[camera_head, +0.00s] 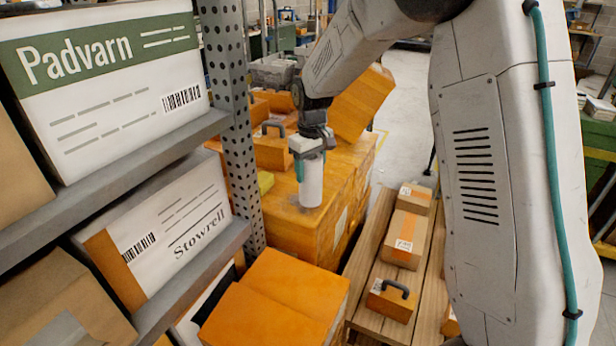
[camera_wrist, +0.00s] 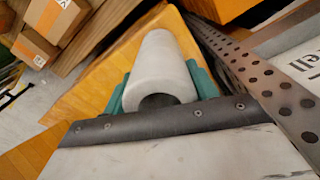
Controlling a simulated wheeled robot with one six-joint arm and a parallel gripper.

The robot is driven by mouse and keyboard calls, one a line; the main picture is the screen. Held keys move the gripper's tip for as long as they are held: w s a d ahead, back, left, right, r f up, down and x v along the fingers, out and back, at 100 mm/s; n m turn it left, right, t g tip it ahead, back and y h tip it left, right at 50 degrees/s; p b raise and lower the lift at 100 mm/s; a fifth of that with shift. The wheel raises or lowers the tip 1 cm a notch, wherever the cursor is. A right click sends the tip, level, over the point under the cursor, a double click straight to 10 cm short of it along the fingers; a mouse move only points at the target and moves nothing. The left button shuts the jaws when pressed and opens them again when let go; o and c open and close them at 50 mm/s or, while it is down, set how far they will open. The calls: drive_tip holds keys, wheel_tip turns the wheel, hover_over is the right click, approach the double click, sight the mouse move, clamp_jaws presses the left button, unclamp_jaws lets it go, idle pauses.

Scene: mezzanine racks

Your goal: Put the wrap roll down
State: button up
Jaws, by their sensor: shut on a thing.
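The wrap roll (camera_head: 311,182) is a white cylinder, upright in the head view, with its lower end at or just above the top of an orange-brown stack of boxes (camera_head: 300,228). I cannot tell whether it touches the stack. My gripper (camera_head: 309,156) is shut on its upper part from above. In the wrist view the white roll (camera_wrist: 163,62) sits between my two teal fingers (camera_wrist: 160,92), its hollow end facing the camera.
A perforated rack upright (camera_head: 233,110) stands close left of the roll, also in the wrist view (camera_wrist: 262,82). Shelves there hold Padvarn (camera_head: 110,90) and Stowrell (camera_head: 165,235) boxes. An orange case with a handle (camera_head: 272,150) shares the stack. A wooden pallet (camera_head: 372,262) with boxes lies right.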

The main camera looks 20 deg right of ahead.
drive_tip(key=shift+w+a+f, duration=0.1)
drive_tip(key=shift+w, duration=0.65)
drive_tip(key=shift+f, duration=1.7)
drive_tip(key=shift+f, duration=0.15)
drive_tip(key=o, duration=1)
drive_tip(key=shift+o, duration=0.2)
